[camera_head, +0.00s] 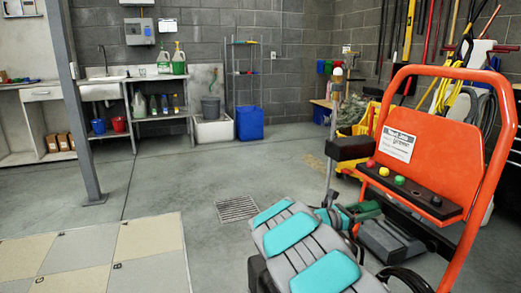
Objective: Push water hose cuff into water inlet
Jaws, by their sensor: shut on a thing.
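Grey and teal segments (292,240), which look like my own arm, fill the bottom centre and reach toward the machine's base. I cannot make out my gripper's fingers. Small teal and dark parts (335,214) show beyond the segments, but I cannot tell what they are. I cannot pick out the water hose cuff or the water inlet. The machine's lower part is partly covered by the grey and teal segments.
A metal post (87,130) stands at the left. A pale checkered floor patch (80,265) lies at the lower left. A floor drain (238,208) is near the centre. A blue bin (250,123) stands by the back wall. The middle floor is clear.

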